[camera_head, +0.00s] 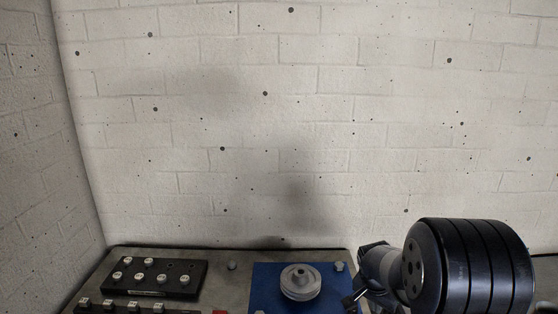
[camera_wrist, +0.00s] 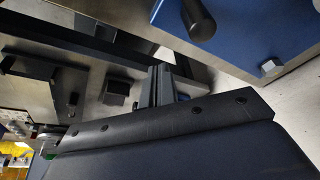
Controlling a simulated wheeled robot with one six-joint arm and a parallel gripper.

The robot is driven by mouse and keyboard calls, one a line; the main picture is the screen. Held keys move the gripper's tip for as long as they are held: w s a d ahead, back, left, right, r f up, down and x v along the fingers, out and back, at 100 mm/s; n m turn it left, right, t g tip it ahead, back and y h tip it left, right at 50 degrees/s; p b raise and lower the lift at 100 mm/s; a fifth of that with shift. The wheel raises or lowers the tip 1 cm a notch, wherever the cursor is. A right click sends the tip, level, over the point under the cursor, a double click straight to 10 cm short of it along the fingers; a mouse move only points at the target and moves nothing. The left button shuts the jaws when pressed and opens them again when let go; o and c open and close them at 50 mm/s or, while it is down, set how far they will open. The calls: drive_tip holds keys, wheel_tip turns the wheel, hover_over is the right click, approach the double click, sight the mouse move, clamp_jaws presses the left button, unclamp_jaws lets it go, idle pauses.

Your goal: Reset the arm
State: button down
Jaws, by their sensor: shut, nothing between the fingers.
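My arm reaches in at the lower right of the head view, its large black joint in front. My gripper (camera_head: 352,299) is a small dark shape at the bottom edge, just right of the blue mat (camera_head: 262,284), partly cut off. It is shut and holds nothing. A grey stepped rotor (camera_head: 300,281) sits on the blue mat, left of my gripper and apart from it.
A black tray (camera_head: 190,286) with several light round weights stands on the grey bench at the left. Several small blocks line the front, with a red item (camera_head: 220,312) at the bottom edge. A brick wall closes the back. The wrist view shows a blue surface (camera_wrist: 240,28) and dark framework.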

drive_tip(key=shift+d+r+n, duration=0.15)
drive_tip(key=shift+n, duration=0.25)
wheel_tip(320, 180, up, 10)
drive_tip(key=b, duration=0.2)
drive_tip(key=shift+s+a, duration=0.25)
drive_tip(key=shift+a, duration=0.05)
drive_tip(key=shift+f, duration=0.25)
